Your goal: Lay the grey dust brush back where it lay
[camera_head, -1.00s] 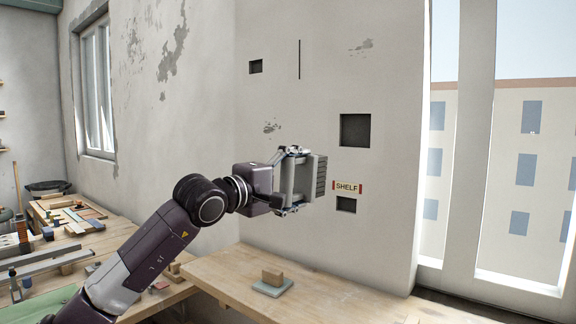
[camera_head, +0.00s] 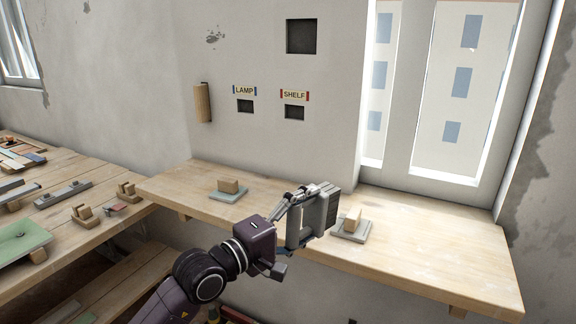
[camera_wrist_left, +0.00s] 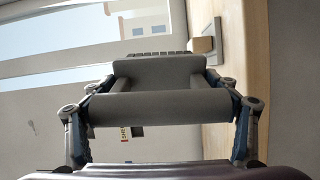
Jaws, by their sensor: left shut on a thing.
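My left gripper (camera_head: 298,222) is shut on the grey dust brush (camera_head: 318,215). The brush is held upright on its side, with its dark ribbed bristle face turned away from the gripper. It appears above the front part of the wooden bench (camera_head: 420,263) below the window; I cannot tell the exact gap. In the left wrist view, the grey handle (camera_wrist_left: 160,108) spans between the two fingers, with the brush head beyond it. My right gripper is not in view.
A grey plate with a wooden block (camera_head: 352,225) lies just right of the brush. A green plate with a block (camera_head: 228,190) lies further left. Bare bench shows between them and at the right. A left bench (camera_head: 75,215) holds several tools. Wall labels read LAMP (camera_head: 245,90) and SHELF (camera_head: 294,96).

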